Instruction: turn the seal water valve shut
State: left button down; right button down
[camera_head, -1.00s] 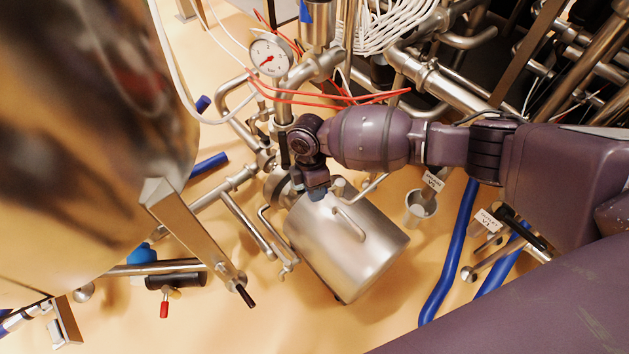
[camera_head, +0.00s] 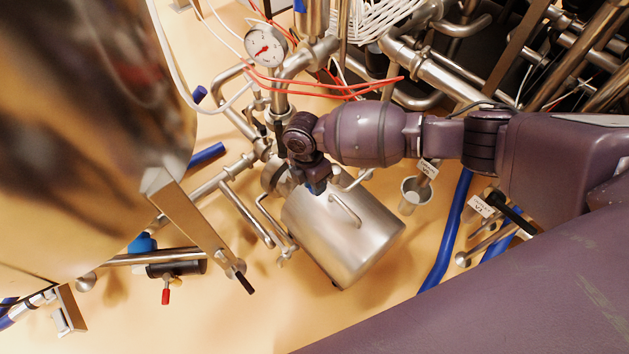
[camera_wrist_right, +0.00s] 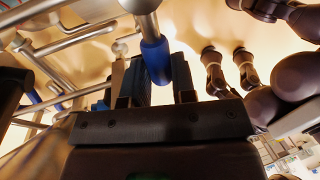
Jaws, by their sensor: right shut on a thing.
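My right arm comes in from the right in the head view, and its gripper (camera_head: 316,184) is down above the upper edge of a steel canister. In the right wrist view, the right gripper (camera_wrist_right: 156,82) is shut on a blue-sleeved metal handle (camera_wrist_right: 154,58), which runs between the two dark fingers. I take this handle to be the seal water valve's lever; no label on it is readable. The valve body is largely hidden by the wrist in the head view. My left gripper is not in view.
The steel canister (camera_head: 342,235) with its bent handle is just below the gripper. A pressure gauge (camera_head: 265,47) and red cables (camera_head: 345,92) are above. A large shiny vessel (camera_head: 80,130) fills the left. A red-handled valve (camera_head: 166,296) and a tagged black lever (camera_head: 510,212) stand apart.

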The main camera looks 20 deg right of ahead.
jog(key=c, duration=1)
grip_release()
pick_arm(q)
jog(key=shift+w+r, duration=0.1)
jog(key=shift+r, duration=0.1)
pick_arm(e)
jog(key=shift+o, duration=0.3)
jog(key=shift+w+r, duration=0.1)
jog(key=shift+r, duration=0.2)
pick_arm(q)
jog(key=p, duration=0.1)
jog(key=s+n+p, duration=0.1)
jog(key=p, duration=0.1)
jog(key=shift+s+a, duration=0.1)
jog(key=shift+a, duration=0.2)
pick_arm(e)
jog(key=v, duration=1)
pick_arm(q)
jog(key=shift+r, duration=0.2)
pick_arm(e)
jog(key=shift+a, duration=0.1)
